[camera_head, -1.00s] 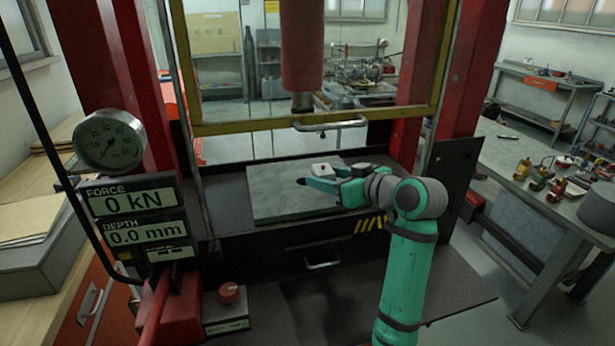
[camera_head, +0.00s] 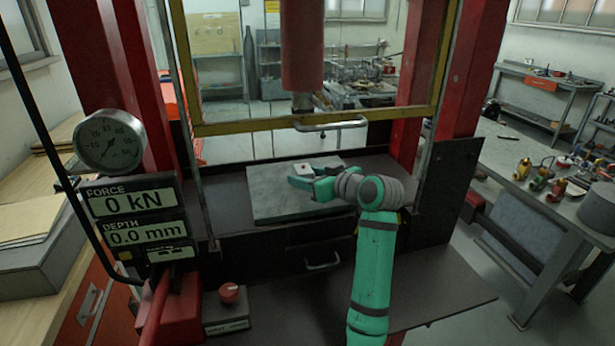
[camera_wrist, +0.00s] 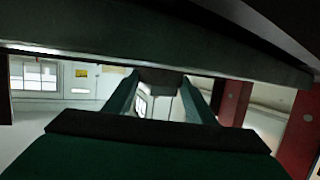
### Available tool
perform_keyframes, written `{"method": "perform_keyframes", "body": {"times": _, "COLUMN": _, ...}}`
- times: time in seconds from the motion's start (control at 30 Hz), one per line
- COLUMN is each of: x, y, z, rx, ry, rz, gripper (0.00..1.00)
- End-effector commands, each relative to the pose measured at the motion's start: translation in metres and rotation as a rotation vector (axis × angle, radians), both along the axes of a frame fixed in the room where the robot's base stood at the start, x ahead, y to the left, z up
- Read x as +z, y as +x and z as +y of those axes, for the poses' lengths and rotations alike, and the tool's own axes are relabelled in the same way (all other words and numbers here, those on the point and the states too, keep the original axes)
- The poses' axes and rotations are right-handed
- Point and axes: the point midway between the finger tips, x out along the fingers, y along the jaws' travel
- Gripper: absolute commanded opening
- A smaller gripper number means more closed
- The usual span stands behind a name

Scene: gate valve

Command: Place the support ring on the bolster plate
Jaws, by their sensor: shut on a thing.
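The bolster plate (camera_head: 270,205) is the grey slab lying flat on the press bed under the ram. The support ring (camera_head: 303,166) is a small pale piece with a dark hole, seen at my fingertips over the plate. My gripper (camera_head: 303,177) reaches in from the right and is shut on the ring. I cannot tell whether the ring touches the plate. The wrist view shows my gripper's fingers (camera_wrist: 160,100) on either side of a bright gap, and the ring is not clear there.
The red press ram (camera_head: 302,50) hangs above the plate, behind a raised yellow-framed guard (camera_head: 250,126) with a handle. Red columns stand at both sides. A readout (camera_head: 135,203) shows 0 kN and 0.0 mm. The plate's left and front parts are clear.

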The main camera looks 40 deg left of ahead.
Motion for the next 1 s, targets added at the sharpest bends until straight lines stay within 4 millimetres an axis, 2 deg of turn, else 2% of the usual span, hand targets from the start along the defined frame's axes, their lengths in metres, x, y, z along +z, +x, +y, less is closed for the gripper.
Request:
{"method": "perform_keyframes", "body": {"times": 0.27, "x": 0.000, "y": 0.000, "z": 0.000, "rx": 0.000, "ry": 0.003, "rz": -0.003, "gripper": 0.14}}
{"method": "perform_keyframes", "body": {"times": 0.3, "x": -0.002, "y": 0.000, "z": 0.000, "rx": 0.000, "ry": 0.000, "rz": -0.001, "gripper": 0.53}}
{"method": "perform_keyframes", "body": {"times": 0.37, "x": -0.002, "y": 0.000, "z": 0.000, "rx": 0.000, "ry": 0.001, "rz": -0.001, "gripper": 0.67}}
{"method": "perform_keyframes", "body": {"times": 0.4, "x": -0.002, "y": 0.000, "z": 0.000, "rx": 0.000, "ry": 0.001, "rz": -0.001, "gripper": 0.69}}
{"method": "perform_keyframes", "body": {"times": 0.77, "x": 0.002, "y": 0.000, "z": -0.002, "rx": -0.001, "ry": 0.001, "rz": -0.001, "gripper": 0.69}}
{"method": "perform_keyframes", "body": {"times": 0.87, "x": 0.005, "y": -0.003, "z": -0.013, "rx": -0.002, "ry": 0.001, "rz": -0.003, "gripper": 0.69}}
{"method": "perform_keyframes", "body": {"times": 1.0, "x": 0.013, "y": -0.010, "z": -0.036, "rx": -0.002, "ry": 0.001, "rz": -0.003, "gripper": 0.69}}
